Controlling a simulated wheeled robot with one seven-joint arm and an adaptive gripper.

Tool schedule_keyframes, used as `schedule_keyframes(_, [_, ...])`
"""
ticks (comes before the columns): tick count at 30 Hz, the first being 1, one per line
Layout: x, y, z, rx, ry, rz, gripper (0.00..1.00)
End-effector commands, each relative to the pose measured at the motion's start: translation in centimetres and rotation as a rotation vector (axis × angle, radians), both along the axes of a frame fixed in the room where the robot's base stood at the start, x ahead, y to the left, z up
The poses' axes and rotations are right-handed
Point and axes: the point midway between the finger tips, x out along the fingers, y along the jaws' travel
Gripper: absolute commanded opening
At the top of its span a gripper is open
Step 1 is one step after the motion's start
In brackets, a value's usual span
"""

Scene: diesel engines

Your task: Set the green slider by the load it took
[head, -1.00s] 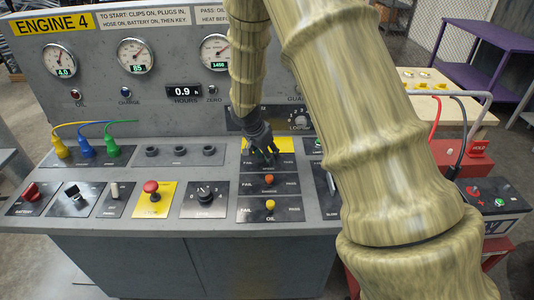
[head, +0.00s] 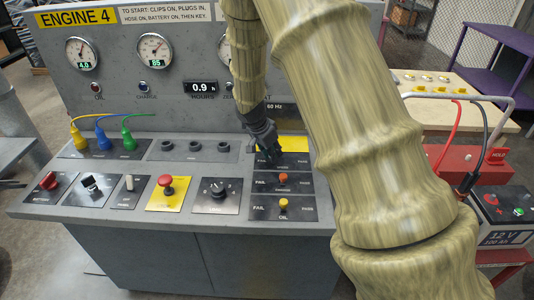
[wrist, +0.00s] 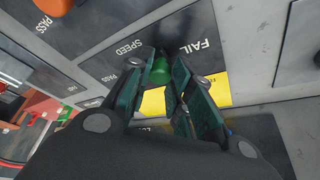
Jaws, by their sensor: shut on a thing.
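The green slider (wrist: 160,70) shows in the wrist view on the dark SPEED strip (wrist: 110,60), between the fingers of my gripper (wrist: 164,78). The fingers are closed around its knob. It stands nearer the FAIL lettering than the PASS lettering. In the head view my gripper (head: 270,157) reaches down onto the top strip and hides the green knob. It sits left of the orange slider (head: 283,178) and the yellow slider (head: 283,204), on the FAIL side.
The gauges read 4.0 (head: 82,53) and 85 (head: 152,50); the third is mostly hidden. Three plugs (head: 102,143) and a red button (head: 166,184) are on the console's left. A battery (head: 503,222) stands at right.

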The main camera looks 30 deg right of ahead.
Motion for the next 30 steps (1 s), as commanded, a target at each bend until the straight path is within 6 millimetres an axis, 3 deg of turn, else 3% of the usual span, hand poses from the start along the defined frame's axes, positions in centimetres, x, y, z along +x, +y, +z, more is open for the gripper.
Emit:
schedule_keyframes(7, [0.4,0.3,0.1,0.003,-0.008,0.004,0.0])
schedule_keyframes(8, [0.4,0.3,0.1,0.003,-0.008,0.004,0.27])
schedule_keyframes(11, [0.3,0.2,0.1,0.003,-0.008,0.003,0.44])
schedule_keyframes(23, [0.2,0.2,0.4,0.002,-0.006,0.0,0.44])
schedule_keyframes(30, [0.0,1.4,3.3,0.002,-0.007,0.002,0.44])
